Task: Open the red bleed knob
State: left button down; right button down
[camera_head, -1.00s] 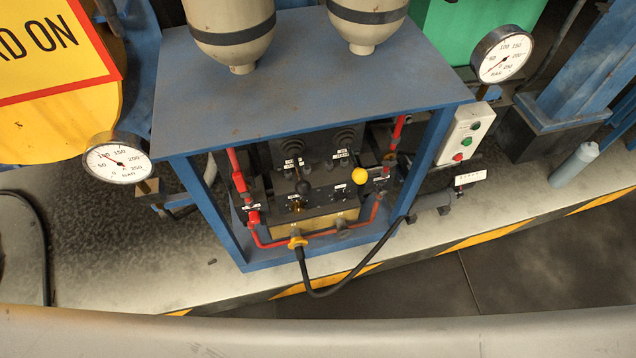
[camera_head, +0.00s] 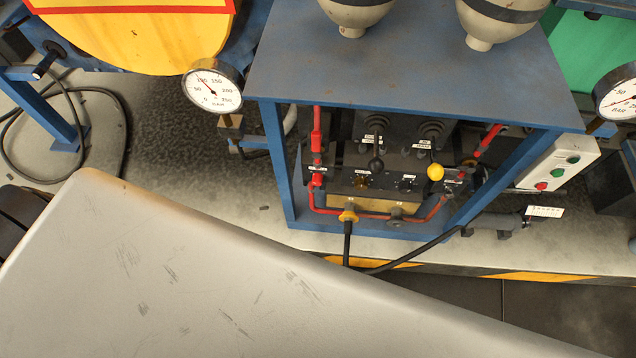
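The hydraulic unit stands under a blue frame (camera_head: 410,70) in the right half of the view. Inside it, a red pipe (camera_head: 316,118) runs down the left side with small red fittings (camera_head: 317,181) on it. I cannot tell for sure which red part is the bleed knob. A black-knobbed lever (camera_head: 376,164) and a yellow-knobbed lever (camera_head: 435,172) stand on the dark valve block (camera_head: 345,181). A second red pipe (camera_head: 488,140) is at the right. Neither of my grippers is in view.
A gauge (camera_head: 213,88) stands left of the frame, another (camera_head: 617,95) at the right edge. A button box (camera_head: 556,163) is right of the frame. A black hose (camera_head: 346,245) hangs in front. A grey scratched surface fills the lower left; I cannot tell whether it is mine.

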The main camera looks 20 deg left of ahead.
aim_at(317, 178)
jog(key=k+j, duration=0.1)
jog(key=j, duration=1.1)
jog(key=k+j, duration=0.15)
jog(key=j, duration=0.45)
